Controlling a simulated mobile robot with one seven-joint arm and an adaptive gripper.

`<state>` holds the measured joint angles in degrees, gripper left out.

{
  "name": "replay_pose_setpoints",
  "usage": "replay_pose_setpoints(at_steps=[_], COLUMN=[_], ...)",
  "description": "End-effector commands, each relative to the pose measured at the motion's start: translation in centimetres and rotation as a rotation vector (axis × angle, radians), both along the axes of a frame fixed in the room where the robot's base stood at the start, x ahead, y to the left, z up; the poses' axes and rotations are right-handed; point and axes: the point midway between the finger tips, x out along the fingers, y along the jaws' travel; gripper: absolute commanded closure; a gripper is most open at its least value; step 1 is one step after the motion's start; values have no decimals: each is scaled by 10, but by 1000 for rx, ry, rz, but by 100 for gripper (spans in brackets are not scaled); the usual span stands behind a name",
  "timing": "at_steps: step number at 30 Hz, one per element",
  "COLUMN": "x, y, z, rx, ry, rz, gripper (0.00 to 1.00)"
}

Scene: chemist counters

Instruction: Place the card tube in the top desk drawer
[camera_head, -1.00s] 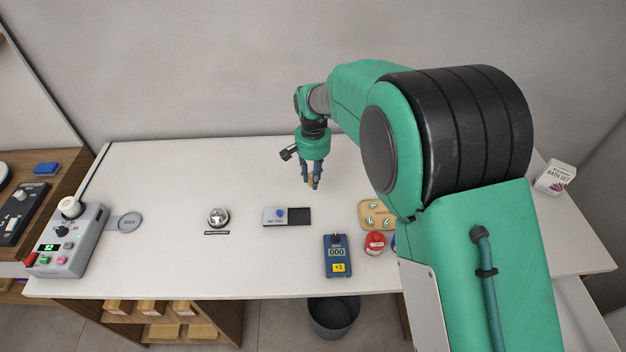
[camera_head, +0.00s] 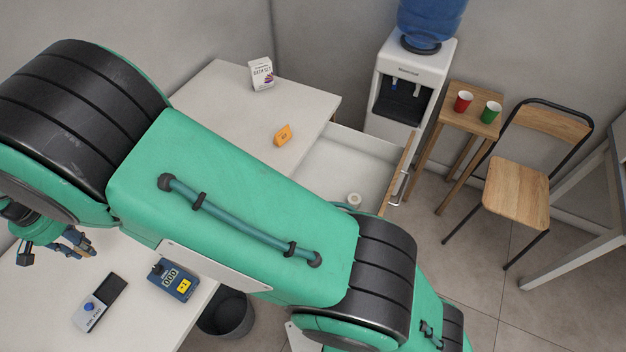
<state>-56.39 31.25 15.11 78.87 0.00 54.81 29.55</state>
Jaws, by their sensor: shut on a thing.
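My gripper (camera_head: 76,244) is at the far left, above the white counter and partly hidden by my arm. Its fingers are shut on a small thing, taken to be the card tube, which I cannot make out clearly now. The open desk drawer (camera_head: 338,172) is right of centre, pulled out to the right, with a white inside and a handle (camera_head: 399,188) on its wooden front. A small white round item (camera_head: 354,200) lies in it near the front. My arm hides the drawer's near part. My gripper is well away from the drawer.
A boxed bath set (camera_head: 262,75) and an orange packet (camera_head: 283,135) are on the desk beside the drawer. A water cooler (camera_head: 410,85), a small table with two cups (camera_head: 480,118) and a chair (camera_head: 516,190) stand beyond. A blue counter device (camera_head: 173,280) is near my gripper.

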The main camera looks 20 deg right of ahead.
Motion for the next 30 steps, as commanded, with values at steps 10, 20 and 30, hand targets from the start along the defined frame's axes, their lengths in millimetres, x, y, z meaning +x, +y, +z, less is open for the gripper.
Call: replay_pose_setpoints(at_steps=[10, 20, 30], x=[1, 59, 146], y=[1, -49, -143], z=[47, 48, 48], rx=[3, 0, 0], ry=[-2, 0, 0], rz=[0, -72, -193], gripper=[86, 86, 86])
